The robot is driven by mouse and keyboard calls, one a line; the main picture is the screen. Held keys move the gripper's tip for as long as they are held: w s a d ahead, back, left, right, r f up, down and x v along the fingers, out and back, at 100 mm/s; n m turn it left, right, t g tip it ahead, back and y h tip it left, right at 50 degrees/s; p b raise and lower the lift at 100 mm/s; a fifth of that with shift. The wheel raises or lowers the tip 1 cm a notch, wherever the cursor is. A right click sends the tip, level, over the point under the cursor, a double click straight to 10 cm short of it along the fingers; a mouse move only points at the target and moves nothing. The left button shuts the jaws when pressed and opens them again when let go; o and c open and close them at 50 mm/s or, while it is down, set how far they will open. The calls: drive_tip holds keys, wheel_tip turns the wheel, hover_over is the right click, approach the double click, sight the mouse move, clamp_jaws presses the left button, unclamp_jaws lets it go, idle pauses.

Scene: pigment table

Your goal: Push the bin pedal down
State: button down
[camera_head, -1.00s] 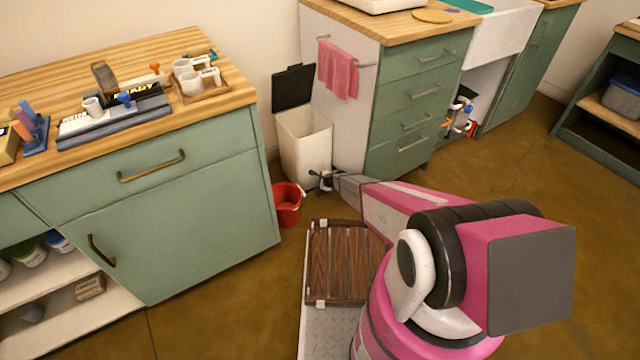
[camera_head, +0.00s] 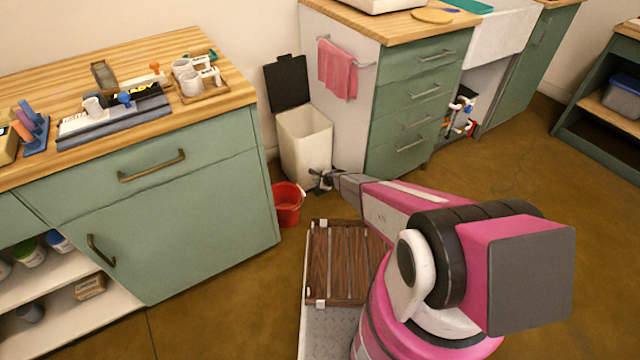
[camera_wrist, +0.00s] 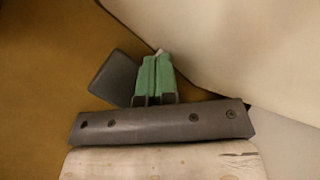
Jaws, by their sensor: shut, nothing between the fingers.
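The cream bin (camera_head: 305,145) stands between the two green cabinets with its black lid (camera_head: 287,83) raised open. My gripper (camera_head: 318,180) is low at the foot of the bin's front. In the wrist view the green fingers of my gripper (camera_wrist: 157,68) are together with nothing between them. A dark grey plate, seemingly the bin pedal (camera_wrist: 113,78), shows just left of the fingers and partly behind them. The bin's pale wall (camera_wrist: 235,40) fills the upper right there. Whether the fingertips touch the pedal cannot be told.
A red bucket (camera_head: 287,204) stands on the floor just left of my gripper. A wooden slatted crate (camera_head: 337,262) is nearer to me. A green cabinet (camera_head: 160,210) is on the left, and a drawer unit (camera_head: 413,105) with a pink towel (camera_head: 338,69) is on the right.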

drive_tip(key=shift+a+r, duration=0.1)
drive_tip(key=shift+r, duration=1.65)
drive_tip(key=shift+r, duration=0.1)
drive_tip(key=shift+w+r, duration=0.15)
drive_tip(key=shift+r, duration=2.2)
